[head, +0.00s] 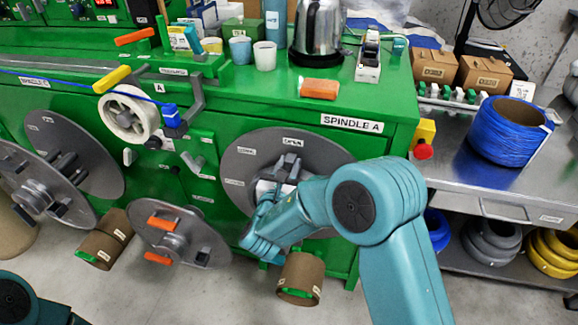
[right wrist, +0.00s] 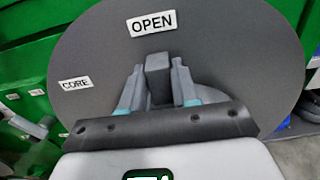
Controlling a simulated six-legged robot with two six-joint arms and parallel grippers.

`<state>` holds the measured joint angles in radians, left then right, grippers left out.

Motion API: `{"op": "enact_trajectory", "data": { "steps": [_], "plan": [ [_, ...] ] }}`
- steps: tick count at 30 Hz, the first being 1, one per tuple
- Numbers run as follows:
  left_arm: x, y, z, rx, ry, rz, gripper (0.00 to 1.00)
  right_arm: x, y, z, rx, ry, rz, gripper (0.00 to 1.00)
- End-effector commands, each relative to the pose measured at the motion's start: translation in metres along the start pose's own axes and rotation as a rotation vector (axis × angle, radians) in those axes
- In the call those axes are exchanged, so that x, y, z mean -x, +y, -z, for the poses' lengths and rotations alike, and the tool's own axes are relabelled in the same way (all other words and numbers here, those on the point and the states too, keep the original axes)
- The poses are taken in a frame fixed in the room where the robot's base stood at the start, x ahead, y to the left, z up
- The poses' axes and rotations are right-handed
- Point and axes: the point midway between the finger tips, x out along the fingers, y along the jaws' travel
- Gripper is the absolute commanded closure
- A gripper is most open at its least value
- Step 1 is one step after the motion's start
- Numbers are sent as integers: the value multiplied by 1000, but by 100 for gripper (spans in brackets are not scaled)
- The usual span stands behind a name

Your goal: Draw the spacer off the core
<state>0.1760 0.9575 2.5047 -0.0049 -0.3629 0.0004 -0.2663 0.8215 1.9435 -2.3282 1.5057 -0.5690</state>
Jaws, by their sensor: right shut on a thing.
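The large round grey flange (head: 236,146) is mounted on the green machine under the "SPINDLE A" label. Its face fills much of the right wrist view (right wrist: 225,55), with "OPEN" and "CORE" labels. My right gripper (right wrist: 158,80) is in front of the flange. Its two fingers are shut on a small dark grey block (right wrist: 157,67) just below the "OPEN" label. I cannot tell whether this block is the spacer or part of the core. My gripper hides the area below the block. My left gripper is not in view.
A brown core with green ends (head: 300,280) stands on the floor below the flange. A grey disc with orange blocks (head: 200,246) leans to its left. The steel bench (head: 470,185) holds a blue cable coil (head: 508,130) at right.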

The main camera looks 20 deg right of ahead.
Motion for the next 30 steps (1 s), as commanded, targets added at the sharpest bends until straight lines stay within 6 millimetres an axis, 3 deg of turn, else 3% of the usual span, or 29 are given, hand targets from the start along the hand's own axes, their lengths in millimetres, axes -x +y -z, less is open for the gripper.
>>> {"op": "enact_trajectory", "data": {
  "steps": [30],
  "plan": [
    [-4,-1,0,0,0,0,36,14,0,-1,-2,-2,0,100]
  ]
}}
